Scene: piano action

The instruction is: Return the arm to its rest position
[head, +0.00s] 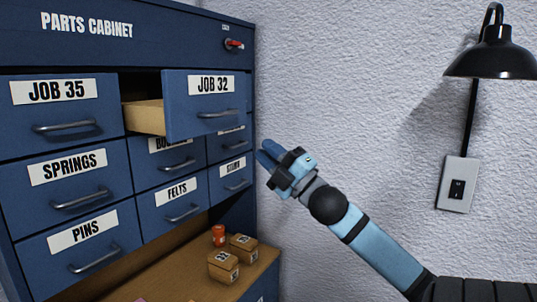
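My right gripper (268,155) is in front of the white wall, just right of the cabinet and below the JOB 32 drawer. Its two blue fingertips point up and left, look a little apart, and have nothing visible between them. My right arm comes in from the lower right, bent at the dark joint. The gripper appears clear of the JOB 32 drawer (180,105) and its handle. That drawer is pulled out, with its wooden side showing. My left gripper is out of view.
The blue parts cabinet (160,38) fills the left; its other drawers look shut. Small boxes (223,265) and a red-orange container (218,236) stand on the wooden shelf (180,268). A black lamp (494,55) and wall switch (456,186) are at right.

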